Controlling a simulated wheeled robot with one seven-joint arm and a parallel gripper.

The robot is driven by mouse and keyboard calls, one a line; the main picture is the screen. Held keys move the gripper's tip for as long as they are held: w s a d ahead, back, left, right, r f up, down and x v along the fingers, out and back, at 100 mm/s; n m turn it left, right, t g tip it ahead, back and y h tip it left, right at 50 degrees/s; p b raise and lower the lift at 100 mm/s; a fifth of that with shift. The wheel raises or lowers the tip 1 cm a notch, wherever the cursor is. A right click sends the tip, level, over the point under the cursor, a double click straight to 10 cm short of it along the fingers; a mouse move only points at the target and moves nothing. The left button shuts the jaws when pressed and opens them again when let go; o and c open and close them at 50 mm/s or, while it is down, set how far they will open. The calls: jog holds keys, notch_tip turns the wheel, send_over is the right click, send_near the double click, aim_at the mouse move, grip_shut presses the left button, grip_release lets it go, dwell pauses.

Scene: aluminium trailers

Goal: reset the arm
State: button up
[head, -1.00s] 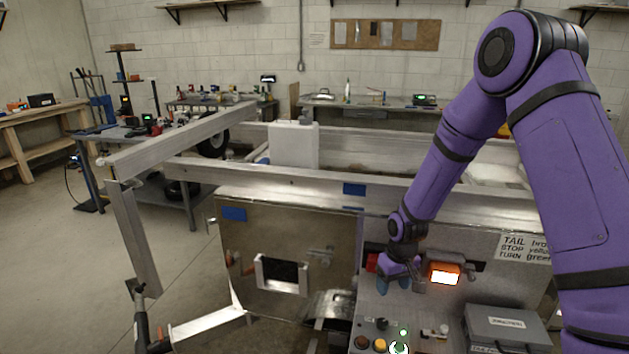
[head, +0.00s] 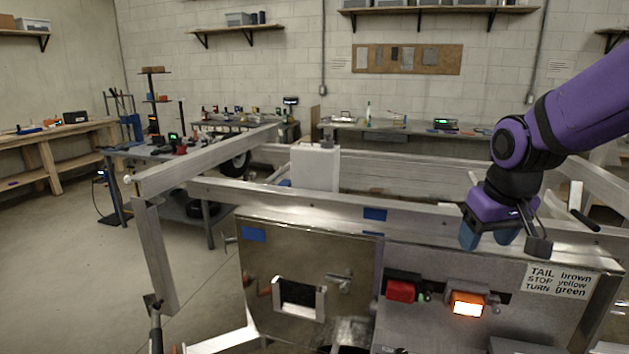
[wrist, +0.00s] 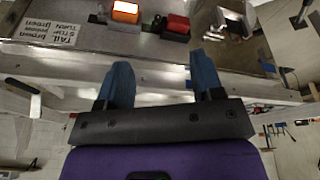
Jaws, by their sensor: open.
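My purple arm reaches in from the right in the head view. My gripper (head: 488,238) points down near the trailer's upper rail, above and right of the lamps. Its two blue fingers are apart with nothing between them; the wrist view shows the open gripper (wrist: 160,85) too. The lit orange lamp (head: 467,304) and the red lamp (head: 401,290) sit on the trailer's rear panel below it, clear of the fingers. Both show in the wrist view, the orange lamp (wrist: 126,10) lit and the red lamp (wrist: 178,24) beside it.
The aluminium trailer frame (head: 300,202) spans the middle, with a white box (head: 315,168) behind its rail. A wiring label (head: 557,281) is on the panel at right. Workbenches line the walls. The floor at left (head: 70,270) is open.

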jog(key=s+r+t, duration=0.1)
jog(key=s+r, duration=0.2)
jog(key=s, duration=0.5)
jog(key=s+d+r+m+t, duration=0.1)
jog(key=s+r, duration=0.3)
jog(key=s, duration=0.5)
jog(key=shift+d+r, duration=0.15)
jog(key=shift+r, duration=0.15)
